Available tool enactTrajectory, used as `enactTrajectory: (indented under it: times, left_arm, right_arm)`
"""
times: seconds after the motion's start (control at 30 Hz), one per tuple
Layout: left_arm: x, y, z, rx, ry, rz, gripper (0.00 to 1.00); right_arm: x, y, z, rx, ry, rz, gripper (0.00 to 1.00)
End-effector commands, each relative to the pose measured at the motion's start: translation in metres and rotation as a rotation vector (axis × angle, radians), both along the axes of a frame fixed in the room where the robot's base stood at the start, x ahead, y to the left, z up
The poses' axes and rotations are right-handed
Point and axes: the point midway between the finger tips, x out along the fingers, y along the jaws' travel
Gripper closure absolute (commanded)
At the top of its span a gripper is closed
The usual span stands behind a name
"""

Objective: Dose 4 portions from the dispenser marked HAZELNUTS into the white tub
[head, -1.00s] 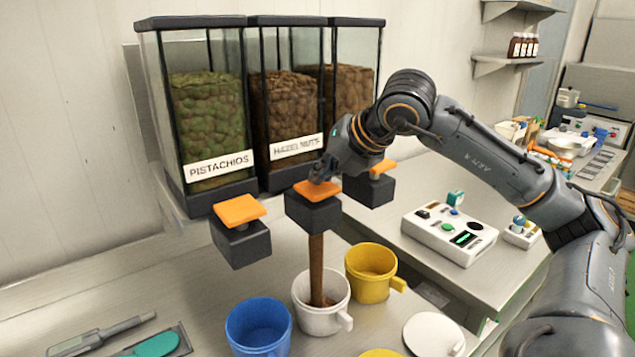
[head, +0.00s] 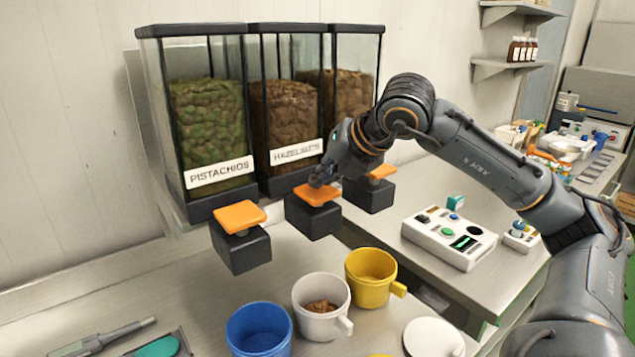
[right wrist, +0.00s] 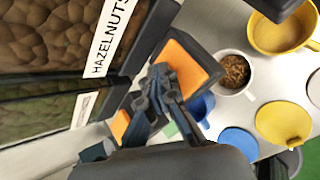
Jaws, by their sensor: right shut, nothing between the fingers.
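The dispenser marked HAZELNUTS (head: 285,120) is the middle one of three, filled with brown pieces; its label also shows in the right wrist view (right wrist: 108,42). Its orange lever (head: 318,196) sits on a dark outlet block (head: 314,221). My right gripper (head: 322,180) is shut and empty, its fingertips at the lever's top; whether they touch it I cannot tell. In the right wrist view the fingers (right wrist: 160,80) are beside the orange plate (right wrist: 187,68). The white tub (head: 322,322) stands below the outlet with a brown heap (head: 321,306) inside. My left gripper is not in view.
A blue tub (head: 258,330) and a yellow tub (head: 371,278) flank the white tub closely. The PISTACHIOS dispenser (head: 208,125) stands left, a third one (head: 350,95) right. A white control box (head: 450,236) and a white lid (head: 433,338) lie to the right.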

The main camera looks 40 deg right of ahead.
Motion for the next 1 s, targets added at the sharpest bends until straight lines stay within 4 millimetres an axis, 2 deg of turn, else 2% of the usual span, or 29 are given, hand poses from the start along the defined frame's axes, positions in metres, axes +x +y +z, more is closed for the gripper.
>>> enactTrajectory:
  times: [0.23,0.67,1.0]
  left_arm:
    - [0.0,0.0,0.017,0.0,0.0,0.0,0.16]
    - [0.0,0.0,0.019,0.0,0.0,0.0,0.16]
    - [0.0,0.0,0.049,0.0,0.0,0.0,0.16]
  right_arm:
    - [0.0,0.0,0.017,0.0,0.001,0.0,1.0]
    - [0.0,0.0,0.02,-0.001,-0.001,-0.001,1.0]
    - [0.001,0.0,0.053,-0.001,-0.002,-0.001,1.0]
